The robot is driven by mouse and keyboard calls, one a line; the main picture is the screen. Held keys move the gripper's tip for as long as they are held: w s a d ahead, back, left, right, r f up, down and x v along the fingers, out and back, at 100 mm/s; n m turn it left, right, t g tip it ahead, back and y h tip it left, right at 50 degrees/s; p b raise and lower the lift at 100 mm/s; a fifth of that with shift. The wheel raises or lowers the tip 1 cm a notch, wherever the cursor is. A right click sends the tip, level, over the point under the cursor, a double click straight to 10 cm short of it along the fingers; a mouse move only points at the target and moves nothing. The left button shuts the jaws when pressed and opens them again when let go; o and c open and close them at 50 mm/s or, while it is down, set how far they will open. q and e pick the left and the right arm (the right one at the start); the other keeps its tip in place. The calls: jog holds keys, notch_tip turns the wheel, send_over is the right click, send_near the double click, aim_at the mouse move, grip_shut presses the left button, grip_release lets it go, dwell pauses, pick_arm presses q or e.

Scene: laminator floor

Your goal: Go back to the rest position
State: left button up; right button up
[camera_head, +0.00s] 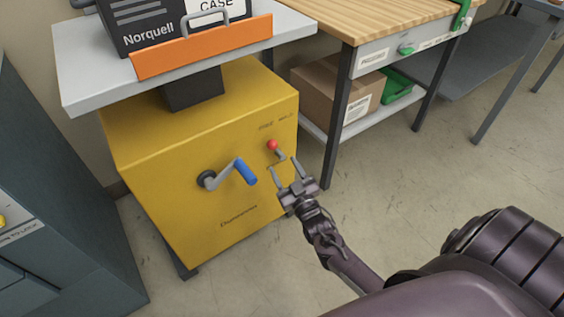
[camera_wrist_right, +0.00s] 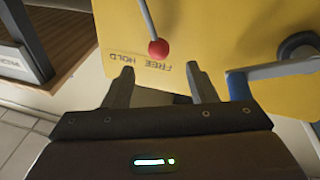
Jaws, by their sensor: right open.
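My right gripper (camera_head: 286,172) is open and empty in front of the yellow machine (camera_head: 150,150), close to a small lever with a red knob (camera_head: 272,145). In the right wrist view the gripper's two fingers (camera_wrist_right: 160,88) stand apart, and the red knob (camera_wrist_right: 158,47) is just beyond them, not between them. Lettering reading "FREE HOLD" shows beside the knob on the yellow face. A crank with a blue handle (camera_head: 246,172) is to the left of the lever. My left gripper is not in view.
A grey platform (camera_head: 85,80) with an orange front lip (camera_head: 205,48) and a dark case (camera_head: 135,28) tops the machine. A wooden workbench (camera_head: 375,17) with a cardboard box (camera_head: 322,85) and green tray (camera_head: 398,84) stands right. A dark cabinet (camera_head: 55,200) is left. Floor at right is clear.

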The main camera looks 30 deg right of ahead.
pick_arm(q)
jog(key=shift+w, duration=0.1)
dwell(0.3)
